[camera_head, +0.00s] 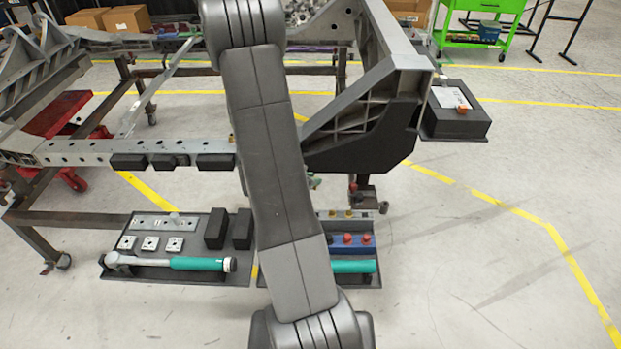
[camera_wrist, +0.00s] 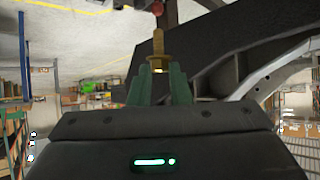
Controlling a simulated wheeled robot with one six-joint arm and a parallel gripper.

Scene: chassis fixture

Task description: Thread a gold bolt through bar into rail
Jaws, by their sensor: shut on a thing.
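My gripper (camera_wrist: 160,82) shows in the wrist view, with its green fingers shut on a gold bolt (camera_wrist: 158,44). The bolt's shank points toward the top of the picture, with its flange just above the fingertips. In the head view my gripper and the held bolt are hidden by my arm. A long grey rail (camera_head: 88,151) with a row of holes runs across the left and middle of the head view, partly behind my arm. I cannot tell which piece is the bar. The bolt's tip appears near a reddish part (camera_wrist: 166,12), but contact is unclear.
A black angled bracket (camera_head: 365,135) stands right of my arm. A low tray (camera_head: 185,274) holds plates, dark blocks and a teal-handled tool (camera_head: 195,264). Gold bolts (camera_head: 348,213) and red-topped pieces (camera_head: 347,238) stand on the right. The floor at right is open.

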